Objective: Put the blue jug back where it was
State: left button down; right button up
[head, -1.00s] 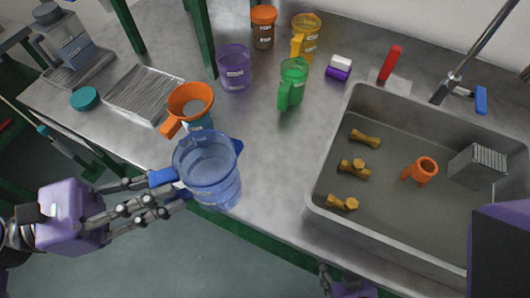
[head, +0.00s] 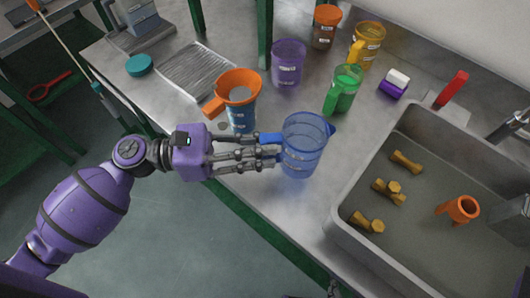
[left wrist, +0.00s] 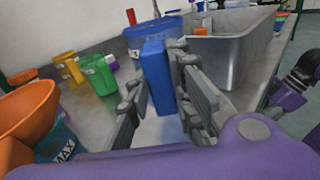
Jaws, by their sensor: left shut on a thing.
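The clear blue jug (head: 304,150) is upright over the counter, between the green jug (head: 343,90) and the front edge. I cannot tell whether its base touches the counter. My left gripper (head: 270,149) is shut on the jug's blue handle, reaching in from the left. In the left wrist view the handle (left wrist: 157,75) stands between the fingers (left wrist: 168,95), with the jug's body (left wrist: 150,37) behind it. Only a small dark part of my right gripper (head: 334,289) shows at the bottom edge of the head view, so its fingers cannot be judged.
A blue container with an orange funnel (head: 238,90) stands left of the jug. Purple (head: 288,65), brown (head: 325,28) and yellow (head: 366,45) vessels stand behind. The sink (head: 345,222) at right holds several brown pieces and an orange cup (head: 460,209). Bare counter lies between jug and sink.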

pick_arm(q)
jog(key=f, duration=0.2)
jog(key=w+f, duration=0.1)
jog(key=shift+d+f, duration=0.4)
jog(key=shift+f, duration=0.35)
jog(key=c, duration=1.6)
grip_release()
jog(key=shift+f, duration=0.15)
jog(key=shift+o, duration=0.2)
jog(key=shift+r, duration=0.2)
jog(key=a, duration=0.3)
jog(key=s+a+b, duration=0.1)
jog(key=a, duration=0.3)
jog(key=s+a, duration=0.1)
jog(key=a, duration=0.3)
jog(key=shift+a+b, duration=0.15)
jog(key=shift+b, duration=0.25)
jog(key=shift+a, duration=0.35)
